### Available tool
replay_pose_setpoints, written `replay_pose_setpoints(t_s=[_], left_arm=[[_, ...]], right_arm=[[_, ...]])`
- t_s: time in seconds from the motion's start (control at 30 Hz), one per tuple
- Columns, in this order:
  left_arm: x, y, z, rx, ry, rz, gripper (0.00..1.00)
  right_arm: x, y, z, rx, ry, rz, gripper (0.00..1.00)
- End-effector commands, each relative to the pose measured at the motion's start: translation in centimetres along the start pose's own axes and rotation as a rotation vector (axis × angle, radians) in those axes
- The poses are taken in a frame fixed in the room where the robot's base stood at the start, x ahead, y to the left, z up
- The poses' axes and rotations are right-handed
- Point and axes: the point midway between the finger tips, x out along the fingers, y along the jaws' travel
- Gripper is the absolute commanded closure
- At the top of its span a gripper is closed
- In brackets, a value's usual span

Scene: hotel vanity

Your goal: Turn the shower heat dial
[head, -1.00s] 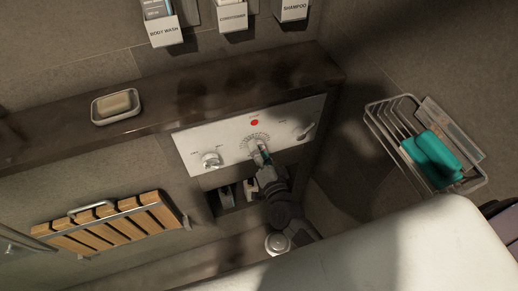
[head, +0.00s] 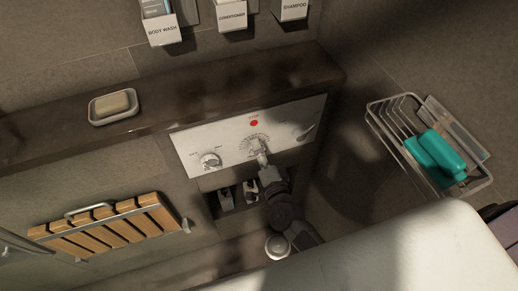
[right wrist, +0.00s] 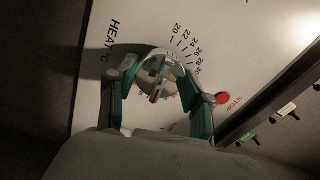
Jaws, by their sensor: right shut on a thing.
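The round metal heat dial (right wrist: 160,66) sits on the white control panel, marked HEAT °C with a printed number scale beside it. My right gripper (right wrist: 158,82) has its two teal-lined fingers on opposite sides of the dial, shut on it. In the head view the right gripper (head: 262,157) reaches up to the white panel (head: 230,135) from below. There it covers much of the dial, and the printed scale shows just above. My left gripper is not in view.
A second knob (head: 210,160) is left of the dial, a lever (head: 306,132) right, and a red STOP button (head: 254,123) above. A dark ledge (head: 190,100) holds a soap dish (head: 113,119). A wire basket (head: 375,115) hangs right; a slatted wooden seat (head: 105,225) is lower left.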

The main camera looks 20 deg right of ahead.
Motion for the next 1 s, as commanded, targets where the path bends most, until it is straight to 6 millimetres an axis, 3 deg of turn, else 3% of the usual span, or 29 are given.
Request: replay_pose_setpoints(t_s=[0.13,0.17,0.3,0.67,0.77,1.0], left_arm=[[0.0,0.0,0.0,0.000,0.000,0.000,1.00],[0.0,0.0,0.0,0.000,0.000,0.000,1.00],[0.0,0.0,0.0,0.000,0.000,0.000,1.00],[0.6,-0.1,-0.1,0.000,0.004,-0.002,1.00],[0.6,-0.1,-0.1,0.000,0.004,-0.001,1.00],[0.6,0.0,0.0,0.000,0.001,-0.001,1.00]], right_arm=[[0.1,-0.4,0.1,0.000,-0.002,-0.007,0.84],[0.1,-0.4,0.1,0.000,-0.002,-0.007,0.47],[0.1,-0.3,0.1,-0.001,-0.002,-0.006,0.24],[-0.3,-0.1,0.0,-0.002,-0.001,-0.002,0.24],[-1.4,0.0,0.1,-0.003,-0.001,-0.001,0.24],[-6.3,-0.1,0.1,-0.003,-0.003,0.001,0.24]])
